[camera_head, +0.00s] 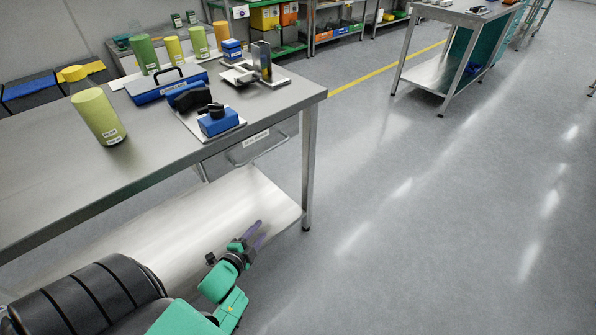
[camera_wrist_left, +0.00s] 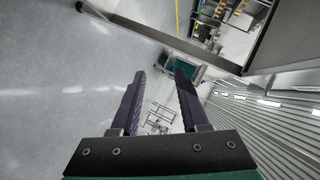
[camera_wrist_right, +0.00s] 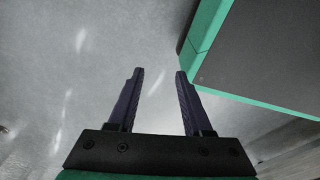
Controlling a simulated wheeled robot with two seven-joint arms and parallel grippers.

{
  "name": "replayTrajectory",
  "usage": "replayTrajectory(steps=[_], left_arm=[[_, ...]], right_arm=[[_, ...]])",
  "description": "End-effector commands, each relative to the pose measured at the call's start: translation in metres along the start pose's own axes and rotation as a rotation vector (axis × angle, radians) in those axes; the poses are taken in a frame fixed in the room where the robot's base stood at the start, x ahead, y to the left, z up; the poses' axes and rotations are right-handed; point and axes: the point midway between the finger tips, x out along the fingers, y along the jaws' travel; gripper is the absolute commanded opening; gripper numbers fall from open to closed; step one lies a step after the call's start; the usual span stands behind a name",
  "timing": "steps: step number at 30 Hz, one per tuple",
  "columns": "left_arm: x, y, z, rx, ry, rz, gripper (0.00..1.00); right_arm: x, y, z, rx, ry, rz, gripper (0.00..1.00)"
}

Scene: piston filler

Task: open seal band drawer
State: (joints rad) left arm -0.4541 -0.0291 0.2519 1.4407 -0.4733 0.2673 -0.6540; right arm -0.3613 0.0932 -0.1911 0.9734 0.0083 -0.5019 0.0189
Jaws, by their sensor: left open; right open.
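The seal band drawer (camera_head: 251,142) hangs under the right end of the steel table. Its grey front carries a white label, too small to read for sure, and a bar handle (camera_head: 258,154). The drawer looks shut or nearly so. My left gripper (camera_head: 257,233) is below and in front of the drawer, by the lower shelf's edge, apart from the handle. In the left wrist view its jaws (camera_wrist_left: 160,85) are open and empty. My right gripper (camera_wrist_right: 157,85) shows only in the right wrist view, open and empty over grey floor.
The table top (camera_head: 60,165) holds a green cylinder (camera_head: 98,115), a blue device (camera_head: 218,121) and other parts. A table leg (camera_head: 307,170) stands right of the drawer. The lower shelf (camera_head: 200,225) lies beneath. Floor to the right is clear.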

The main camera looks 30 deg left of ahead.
Motion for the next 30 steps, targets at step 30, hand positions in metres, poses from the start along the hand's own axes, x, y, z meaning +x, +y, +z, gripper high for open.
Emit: replayTrajectory(steps=[30], left_arm=[[0.052,-0.242,-0.083,0.939,0.058,-0.585,0.45]], right_arm=[[0.053,-0.001,-0.015,0.009,0.008,-0.001,0.50]])
